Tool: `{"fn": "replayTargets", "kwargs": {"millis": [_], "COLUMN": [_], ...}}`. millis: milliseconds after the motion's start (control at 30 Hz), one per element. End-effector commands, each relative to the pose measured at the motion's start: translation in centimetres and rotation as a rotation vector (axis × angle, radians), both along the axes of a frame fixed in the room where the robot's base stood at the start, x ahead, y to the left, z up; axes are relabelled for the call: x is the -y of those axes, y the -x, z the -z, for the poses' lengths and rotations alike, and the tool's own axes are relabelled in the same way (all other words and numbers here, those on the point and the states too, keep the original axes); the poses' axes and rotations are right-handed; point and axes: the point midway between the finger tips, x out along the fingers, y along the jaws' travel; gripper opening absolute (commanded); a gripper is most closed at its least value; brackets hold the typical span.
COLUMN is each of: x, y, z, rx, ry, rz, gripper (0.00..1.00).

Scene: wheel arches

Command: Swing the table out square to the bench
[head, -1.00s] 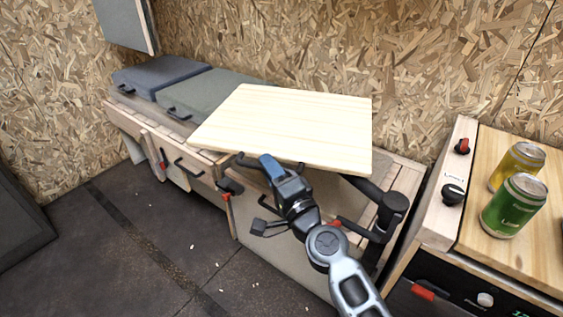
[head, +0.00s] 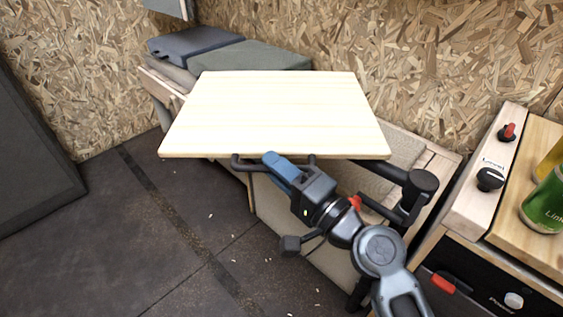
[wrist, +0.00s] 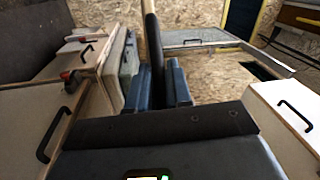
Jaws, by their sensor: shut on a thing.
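The table (head: 275,112) is a pale wooden top on a black swing arm (head: 385,172). The arm runs to a black pivot post (head: 423,183) at the right. The top overhangs the bench (head: 427,147), and its left part stands out over the floor at an angle to the bench. My gripper (head: 276,166) is at the table's near edge, its blue fingers shut on a black handle (head: 240,164) under that edge. In the wrist view the black bar (wrist: 152,45) stands between the two fingers. The grip itself is partly hidden.
Cushions (head: 252,56) lie on the bench's far end, partly behind the table. A cabinet with red and black knobs and a green can (head: 546,203) stands close at the right. The dark floor (head: 130,235) at the left is clear apart from small pale scraps.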

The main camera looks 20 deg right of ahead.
Motion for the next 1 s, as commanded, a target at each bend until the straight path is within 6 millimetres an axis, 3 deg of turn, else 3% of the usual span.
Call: {"fn": "replayTargets", "kwargs": {"millis": [567, 1000], "x": [-1.2, -0.4], "y": [5.8, 14.9], "z": [0.2, -0.1], "rx": [0.001, -0.002], "ry": [-0.001, -0.001], "rz": [-0.216, -0.569], "gripper": [0.0, 0.0]}}
